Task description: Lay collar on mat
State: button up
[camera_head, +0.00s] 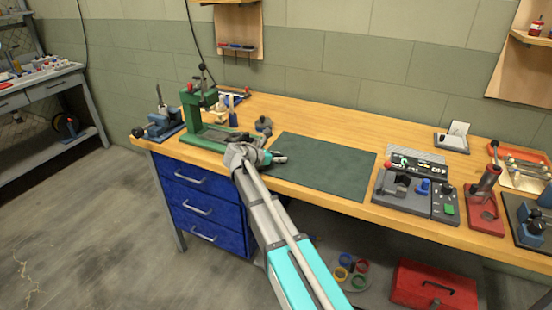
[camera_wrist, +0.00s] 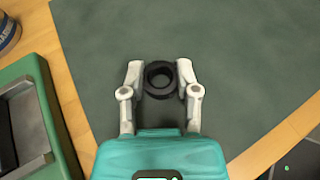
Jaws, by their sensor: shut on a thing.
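The collar (camera_wrist: 159,65) is a small black ring with an open middle. My gripper (camera_wrist: 159,78) is shut on it, one light finger on each side, as the wrist view shows. The mat (camera_head: 327,166) is a dark green sheet on the wooden bench; it also fills most of the wrist view (camera_wrist: 240,60). The collar is seen over the mat; I cannot tell if it touches the mat. In the head view my gripper (camera_head: 280,158) is at the mat's left edge, and the collar is too small to make out there.
A green press (camera_head: 198,115) stands left of the mat, its base (camera_wrist: 42,120) close to my gripper in the wrist view. A grey control panel (camera_head: 408,190) and a red-based lever tool (camera_head: 486,200) stand to the right. The mat's middle and right are bare.

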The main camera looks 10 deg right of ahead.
jog(key=shift+f, duration=0.15)
jog(key=o, duration=0.9)
jog(key=shift+r, duration=0.25)
jog(key=p+v, duration=0.4)
jog(key=v, duration=0.6)
jog(key=shift+s+a+r, duration=0.1)
jog(key=shift+a, duration=0.05)
jog(key=shift+p+v, duration=0.45)
jog(key=shift+v, duration=0.35)
